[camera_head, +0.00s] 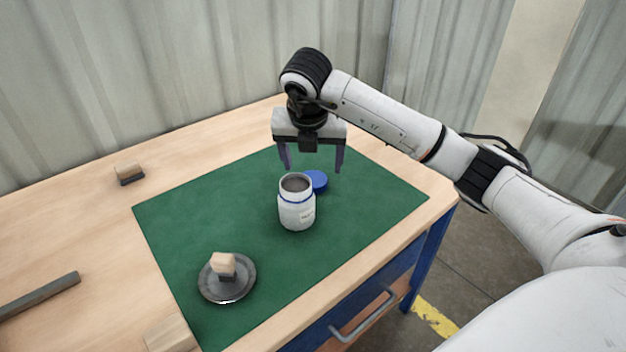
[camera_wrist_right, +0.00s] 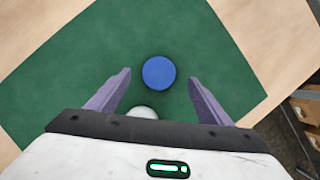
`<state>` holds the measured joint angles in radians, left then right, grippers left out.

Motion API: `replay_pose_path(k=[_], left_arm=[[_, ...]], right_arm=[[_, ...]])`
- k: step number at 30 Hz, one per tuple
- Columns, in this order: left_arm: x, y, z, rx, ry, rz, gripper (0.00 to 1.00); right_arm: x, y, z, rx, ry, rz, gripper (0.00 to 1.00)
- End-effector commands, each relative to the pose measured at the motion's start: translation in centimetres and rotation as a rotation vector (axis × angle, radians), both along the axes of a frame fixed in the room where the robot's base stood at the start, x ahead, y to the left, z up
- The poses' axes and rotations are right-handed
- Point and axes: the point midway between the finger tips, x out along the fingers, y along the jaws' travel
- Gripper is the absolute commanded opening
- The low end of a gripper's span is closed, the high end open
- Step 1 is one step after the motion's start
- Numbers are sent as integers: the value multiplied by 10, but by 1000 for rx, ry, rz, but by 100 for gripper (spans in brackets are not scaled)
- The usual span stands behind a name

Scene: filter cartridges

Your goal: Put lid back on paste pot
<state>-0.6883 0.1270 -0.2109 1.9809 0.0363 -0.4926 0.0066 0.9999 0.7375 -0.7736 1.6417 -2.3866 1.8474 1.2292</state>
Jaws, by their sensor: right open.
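The white paste pot (camera_head: 297,208) stands upright and uncovered on the green mat (camera_head: 375,190), with dark paste showing inside its mouth. The blue lid (camera_head: 319,181) lies on the mat just behind and right of the pot, partly hidden by it. In the right wrist view the lid (camera_wrist_right: 159,72) shows whole, lying a little beyond and between the fingertips, and a white part of the pot (camera_wrist_right: 142,112) shows below it. My right gripper (camera_head: 312,170) is open and empty, pointing down above the lid. My left gripper is not in view.
A dark round dish (camera_head: 241,286) with a brush (camera_head: 223,265) on it is at the mat's front left. Another small brush (camera_head: 129,173) lies on the wooden table, with a dark bar (camera_head: 38,297) at left. The mat's right part is clear.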

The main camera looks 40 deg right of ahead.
Motion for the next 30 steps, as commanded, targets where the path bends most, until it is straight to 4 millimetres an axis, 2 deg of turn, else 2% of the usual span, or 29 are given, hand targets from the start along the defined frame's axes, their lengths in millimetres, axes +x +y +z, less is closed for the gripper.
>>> replay_pose_path(k=[5,15,27,30], left_arm=[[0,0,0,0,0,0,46],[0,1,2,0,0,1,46],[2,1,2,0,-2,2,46],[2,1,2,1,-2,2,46]], right_arm=[[0,0,-3,0,2,1,73],[10,-8,-46,0,2,-2,73],[12,-8,-50,0,0,1,73],[12,-8,-50,0,0,1,58]])
